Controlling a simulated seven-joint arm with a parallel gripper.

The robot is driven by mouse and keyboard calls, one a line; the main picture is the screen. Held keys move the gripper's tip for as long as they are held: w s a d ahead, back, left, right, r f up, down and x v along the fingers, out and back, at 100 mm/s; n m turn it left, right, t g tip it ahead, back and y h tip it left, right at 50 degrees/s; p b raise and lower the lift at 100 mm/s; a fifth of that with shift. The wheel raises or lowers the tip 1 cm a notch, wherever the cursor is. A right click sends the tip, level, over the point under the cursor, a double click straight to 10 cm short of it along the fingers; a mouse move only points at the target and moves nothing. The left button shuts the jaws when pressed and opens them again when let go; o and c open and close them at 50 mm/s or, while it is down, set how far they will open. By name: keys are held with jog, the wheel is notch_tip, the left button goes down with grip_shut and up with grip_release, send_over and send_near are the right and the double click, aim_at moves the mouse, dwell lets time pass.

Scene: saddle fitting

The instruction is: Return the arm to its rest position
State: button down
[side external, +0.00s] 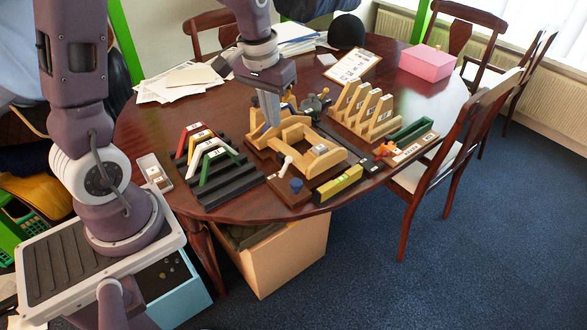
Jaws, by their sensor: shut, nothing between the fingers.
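My gripper (268,108) points down over the back left of the wooden fixture (300,140) on the round table (165,135). Its fingers are together with nothing between them. The tips are close to the fixture's upright wooden parts; I cannot tell whether they touch. My arm reaches in from the top of the picture, bent above the table.
Left of the fixture stand red, white and green saddles (212,162) on dark bars. Slotted wooden racks (366,108) stand to the right, a pink box (427,63) behind them. A yellow level (338,184) lies in front. Chairs (455,140) flank the table's right side.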

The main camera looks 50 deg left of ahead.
jog(key=s+d+r+m+t, duration=0.2)
jog(key=s+d+r, duration=0.2)
jog(key=s, duration=0.5)
jog(key=s+d+r+m+t, duration=0.1)
jog(key=s+d+r+m, duration=0.1)
jog(key=s+d+r, duration=0.2)
jog(key=s+r, duration=0.3)
jog(key=s, duration=0.2)
jog(key=shift+s+d+r+t, duration=0.2)
jog(key=shift+d+r+t, duration=0.1)
jog(key=shift+d+t, duration=0.1)
